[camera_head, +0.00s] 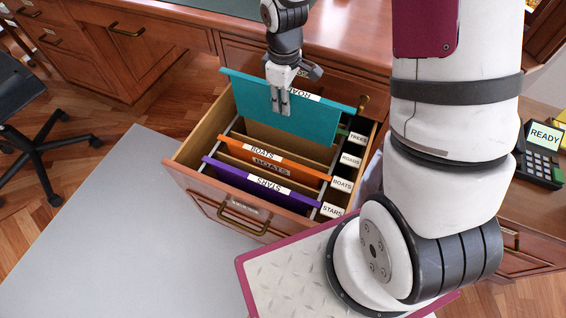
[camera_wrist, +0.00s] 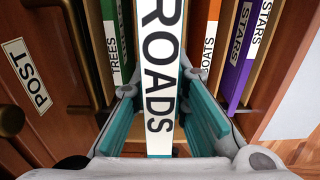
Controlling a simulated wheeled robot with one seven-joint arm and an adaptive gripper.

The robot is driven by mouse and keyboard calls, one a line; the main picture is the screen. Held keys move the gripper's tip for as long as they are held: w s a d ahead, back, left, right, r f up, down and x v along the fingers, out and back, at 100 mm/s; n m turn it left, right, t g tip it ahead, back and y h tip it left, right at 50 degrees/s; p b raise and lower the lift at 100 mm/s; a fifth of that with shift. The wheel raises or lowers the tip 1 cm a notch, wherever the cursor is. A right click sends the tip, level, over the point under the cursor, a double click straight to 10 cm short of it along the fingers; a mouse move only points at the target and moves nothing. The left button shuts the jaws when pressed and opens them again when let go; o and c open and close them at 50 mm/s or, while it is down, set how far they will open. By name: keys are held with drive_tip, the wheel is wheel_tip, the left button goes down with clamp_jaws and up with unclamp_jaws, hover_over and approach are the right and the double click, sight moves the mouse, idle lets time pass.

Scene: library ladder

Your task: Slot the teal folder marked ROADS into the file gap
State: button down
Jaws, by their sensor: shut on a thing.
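The teal folder (camera_head: 300,118) hangs upright from my gripper (camera_head: 281,100), which is shut on its top edge near the middle. Its white ROADS strip (camera_wrist: 160,85) fills the middle of the wrist view between my two fingers. The folder is over the back part of the open drawer; I cannot tell how far its lower edge is inside. The file gap (camera_head: 272,143) shows as a dark space in front of the folder, behind the orange BOATS folder (camera_head: 313,173). A ROADS label (camera_head: 350,160) is on the drawer's right side beside it.
The purple STARS folder (camera_head: 225,175) stands in front of the orange one. A green TREES folder (camera_wrist: 109,25) is on the other side, mostly hidden in the head view. The drawer's wooden front (camera_head: 205,195) has a brass handle. My arm blocks the right side.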

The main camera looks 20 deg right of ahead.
wheel_tip(320, 180, down, 18)
drive_tip(key=b, duration=0.6)
drive_tip(key=shift+b, duration=0.35)
drive_tip(key=shift+f, duration=0.25)
drive_tip(key=c, duration=1.9)
unclamp_jaws()
drive_tip(key=shift+o, duration=0.3)
